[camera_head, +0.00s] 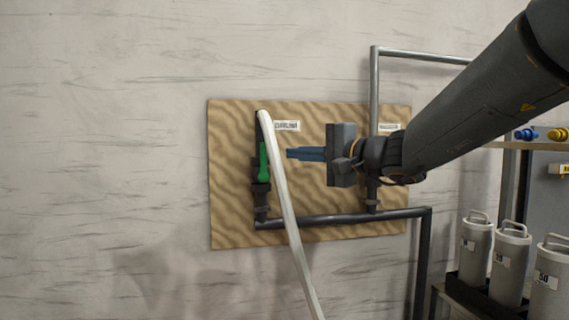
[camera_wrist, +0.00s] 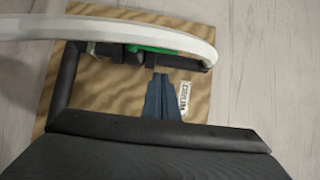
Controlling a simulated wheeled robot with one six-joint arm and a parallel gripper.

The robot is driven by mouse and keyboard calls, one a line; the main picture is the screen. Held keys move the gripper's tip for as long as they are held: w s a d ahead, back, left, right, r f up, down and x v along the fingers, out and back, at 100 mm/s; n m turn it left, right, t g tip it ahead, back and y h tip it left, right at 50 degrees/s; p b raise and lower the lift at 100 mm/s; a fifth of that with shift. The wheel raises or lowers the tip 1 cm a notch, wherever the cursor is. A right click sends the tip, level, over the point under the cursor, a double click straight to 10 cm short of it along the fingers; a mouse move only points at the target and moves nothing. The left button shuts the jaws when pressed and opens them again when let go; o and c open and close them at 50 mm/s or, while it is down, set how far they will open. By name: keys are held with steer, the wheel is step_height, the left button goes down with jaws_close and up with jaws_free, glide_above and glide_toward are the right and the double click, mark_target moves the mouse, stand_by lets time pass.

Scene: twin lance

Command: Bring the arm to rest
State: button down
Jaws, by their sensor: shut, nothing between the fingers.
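My gripper (camera_head: 290,154) is in front of the wooden wall board (camera_head: 235,225), its blue fingers shut and empty, pointing left. In the wrist view the shut fingers (camera_wrist: 162,85) point toward a valve with a green handle (camera_wrist: 150,50). In the head view the green handle (camera_head: 263,162) stands upright on the valve at the board's left, just left of the fingertips. I cannot tell whether the fingertips touch anything there. My arm reaches in from the upper right and hides part of the board's right side.
A pale hose (camera_head: 286,205) hangs from the valve top and runs down past the board. Dark pipe (camera_head: 330,218) crosses the board's lower part. Grey canisters (camera_head: 511,262) stand in a rack at lower right. A shelf (camera_head: 520,145) holds blue and yellow fittings. The left wall is bare.

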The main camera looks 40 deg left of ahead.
steer(key=s+d+b, duration=0.1)
steer(key=d+b, duration=0.2)
steer(key=d, duration=0.6)
steer(key=w+d+f+m+h, duration=0.1)
steer(key=d+f+h, duration=0.4)
steer(key=d+f, duration=0.7)
steer(key=w+d+f+h, duration=0.1)
steer(key=d+f+h, duration=0.3)
steer(key=d+f, duration=0.85)
steer(key=s+d+f+h, duration=0.3)
steer(key=d+f, duration=0.3)
steer(key=d, duration=0.4)
steer(key=s+d+f+h, duration=0.3)
steer(key=s+d+f, duration=0.3)
steer(key=d, duration=0.4)
steer(key=s+d+f+n+g+h, duration=0.1)
steer(key=s+d+f+h, duration=0.1)
steer(key=s+d+f, duration=0.3)
steer(key=d+f, duration=0.3)
steer(key=d, duration=0.2)
steer(key=shift+f+h+p, duration=0.2)
steer(key=shift+h+p, duration=0.1)
steer(key=shift+h, duration=0.1)
